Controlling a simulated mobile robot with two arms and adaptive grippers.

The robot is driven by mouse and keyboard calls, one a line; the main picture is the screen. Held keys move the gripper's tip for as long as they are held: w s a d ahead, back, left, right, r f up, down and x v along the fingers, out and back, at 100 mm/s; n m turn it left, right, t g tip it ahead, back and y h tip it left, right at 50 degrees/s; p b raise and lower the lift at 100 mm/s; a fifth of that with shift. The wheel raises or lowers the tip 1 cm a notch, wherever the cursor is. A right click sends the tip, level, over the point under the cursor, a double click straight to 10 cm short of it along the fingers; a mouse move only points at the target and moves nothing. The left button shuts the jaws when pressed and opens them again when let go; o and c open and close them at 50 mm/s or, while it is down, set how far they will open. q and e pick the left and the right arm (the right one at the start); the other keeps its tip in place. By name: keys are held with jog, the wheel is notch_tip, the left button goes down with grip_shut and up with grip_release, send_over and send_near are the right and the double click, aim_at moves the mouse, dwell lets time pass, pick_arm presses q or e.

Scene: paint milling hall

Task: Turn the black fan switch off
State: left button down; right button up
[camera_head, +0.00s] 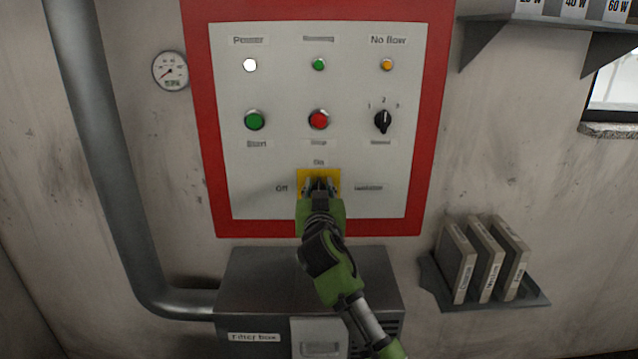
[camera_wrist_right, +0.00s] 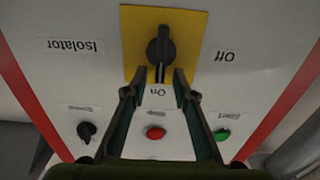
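The black switch (camera_wrist_right: 158,48) sits on a yellow plate (camera_wrist_right: 195,28) low on the control panel (camera_head: 285,90). Its handle points to the "On" label in the right wrist view, which shows the panel upside down. In the head view the plate (camera_head: 302,175) is partly visible and my gripper hides most of the switch. "Off" is left of the plate in the head view, "Isolator" right. My right gripper (camera_head: 320,186) is in front of the switch. In the wrist view its fingers (camera_wrist_right: 160,78) are open, one on each side of the handle, with gaps showing. My left gripper is out of view.
Above are a green button (camera_head: 254,120), a red button (camera_head: 319,119) and a black selector knob (camera_head: 382,121). A grey filter box (camera_head: 255,285) is below. A shelf of binders (camera_head: 480,262) is at right, a pipe (camera_head: 100,140) and gauge (camera_head: 170,71) at left.

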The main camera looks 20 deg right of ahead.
jog(key=shift+w+d, duration=0.15)
jog(key=shift+w, duration=0.2)
grip_shut()
jog(key=shift+n, duration=0.3)
jog(key=n, duration=0.1)
jog(key=a+n+p, duration=0.1)
jog(key=n, duration=0.1)
jog(key=shift+w, duration=0.1)
jog(key=shift+w+a+f+n+p, duration=0.1)
jog(key=shift+a+f+n+p, duration=0.35)
jog(key=shift+n, duration=1.9)
jog(key=shift+w+a+f+n+p, duration=0.1)
jog(key=shift+f+n+p, duration=0.55)
jog(key=shift+n, duration=1.75)
jog(key=shift+w+a+f+n+p, duration=0.1)
jog(key=shift+a+f+n+p, duration=0.2)
jog(key=shift+n+p, duration=1.3)
jog(key=shift+n+b, duration=0.7)
jog(key=shift+n, duration=0.25)
